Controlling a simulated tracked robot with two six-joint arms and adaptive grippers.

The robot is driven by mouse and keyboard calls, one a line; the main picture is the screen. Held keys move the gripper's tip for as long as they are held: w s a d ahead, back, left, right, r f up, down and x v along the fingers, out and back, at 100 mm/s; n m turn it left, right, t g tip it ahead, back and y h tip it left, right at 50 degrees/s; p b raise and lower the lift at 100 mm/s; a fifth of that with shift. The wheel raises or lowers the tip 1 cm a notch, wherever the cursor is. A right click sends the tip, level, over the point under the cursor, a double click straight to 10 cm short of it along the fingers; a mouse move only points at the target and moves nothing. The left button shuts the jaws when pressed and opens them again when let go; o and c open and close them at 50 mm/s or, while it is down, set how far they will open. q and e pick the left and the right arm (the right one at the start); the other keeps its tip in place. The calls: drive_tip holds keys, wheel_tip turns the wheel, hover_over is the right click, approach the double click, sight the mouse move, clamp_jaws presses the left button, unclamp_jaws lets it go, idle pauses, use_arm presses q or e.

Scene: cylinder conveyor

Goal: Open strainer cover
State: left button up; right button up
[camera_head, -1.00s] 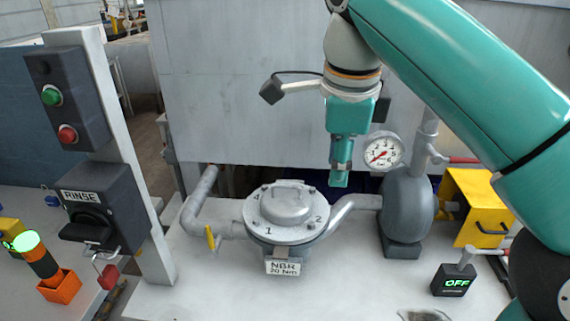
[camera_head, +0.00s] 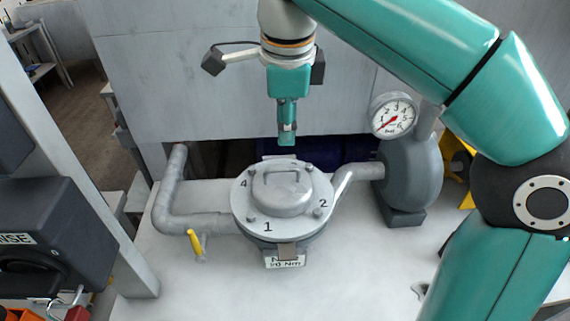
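The strainer cover (camera_head: 281,193) is a round grey lid with a raised middle, a handle and bolts near its rim. The numbers 1, 2 and 4 show on it. It sits flat on the strainer body (camera_head: 290,248), which carries a partly hidden white tag. My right gripper (camera_head: 287,140) points down just above and behind the cover's far edge, apart from it as far as I can see. Its fingers look narrow and close together, and I cannot tell whether they are open. My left gripper is out of view.
A grey pipe with a yellow valve handle (camera_head: 195,242) runs left of the strainer. A pressure gauge (camera_head: 393,115) and a grey pump (camera_head: 412,180) stand to the right. A dark switch box (camera_head: 50,235) is at lower left. The bench front is clear.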

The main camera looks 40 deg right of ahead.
sight(285, 169)
drive_tip(key=f, duration=0.3)
drive_tip(key=w+f+b, duration=0.1)
drive_tip(key=f, duration=0.3)
drive_tip(key=d+f, duration=0.1)
drive_tip(key=f, duration=0.2)
drive_tip(key=shift+w+f+b, duration=0.2)
drive_tip(key=shift+w+b, duration=0.05)
drive_tip(key=shift+b, duration=0.1)
clamp_jaws()
